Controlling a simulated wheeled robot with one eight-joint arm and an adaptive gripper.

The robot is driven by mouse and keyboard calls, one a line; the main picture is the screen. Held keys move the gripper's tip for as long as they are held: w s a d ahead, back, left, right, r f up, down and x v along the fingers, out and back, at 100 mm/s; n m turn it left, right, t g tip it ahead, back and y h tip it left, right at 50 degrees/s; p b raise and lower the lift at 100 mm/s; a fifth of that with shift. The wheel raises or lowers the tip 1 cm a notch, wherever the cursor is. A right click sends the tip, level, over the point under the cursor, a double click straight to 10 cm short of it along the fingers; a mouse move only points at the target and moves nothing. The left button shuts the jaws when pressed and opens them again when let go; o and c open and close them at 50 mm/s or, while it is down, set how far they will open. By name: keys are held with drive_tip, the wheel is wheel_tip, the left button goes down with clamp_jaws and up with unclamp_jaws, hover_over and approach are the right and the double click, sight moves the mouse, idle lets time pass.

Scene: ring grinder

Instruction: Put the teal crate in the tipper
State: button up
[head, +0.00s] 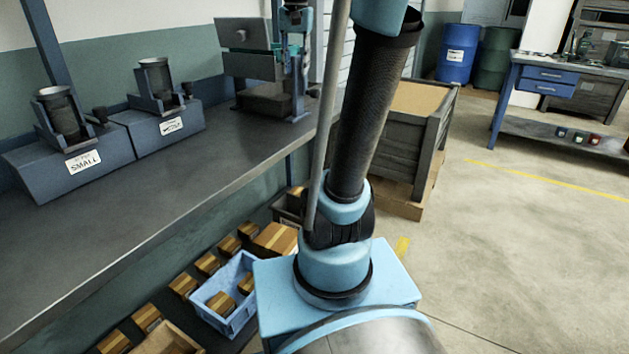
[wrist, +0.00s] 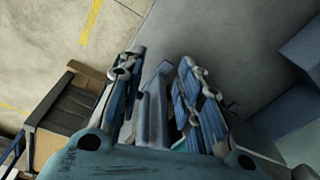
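I cannot make out a clearly teal crate in either view. A pale blue crate (head: 226,299) holding small cardboard boxes stands on the floor below the bench in the head view. No tipper can be told for certain. My gripper (wrist: 158,75) shows in the wrist view with its two fingers wide apart. A grey-blue upright part (wrist: 155,108) appears between the fingers, but no finger visibly closes on it. A small teal patch shows low between them, mostly hidden. In the head view my arm rises out of the top of the frame.
Two blue stands with tilted cups (head: 68,160) (head: 160,125) sit on the long bench (head: 130,200), one labelled SMALL. A grey machine (head: 250,55) stands at its far end. A wooden bin (head: 400,140) stands beyond my arm. Floor at right is clear before a blue workbench (head: 545,85).

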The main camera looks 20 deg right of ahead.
drive_tip(key=s+f+n, duration=0.2)
drive_tip(key=s+f, duration=0.9)
drive_tip(key=f, duration=0.4)
drive_tip(key=s+f+n+t, duration=0.1)
drive_tip(key=s+f+n, duration=0.2)
drive_tip(key=s+f, duration=0.7)
wheel_tip(320, 180, down, 5)
drive_tip(key=shift+s+d+r, duration=0.1)
drive_tip(key=shift+s+d, duration=0.1)
drive_tip(key=shift+s, duration=0.15)
drive_tip(key=shift+w+f, duration=0.2)
drive_tip(key=shift+w, duration=0.25)
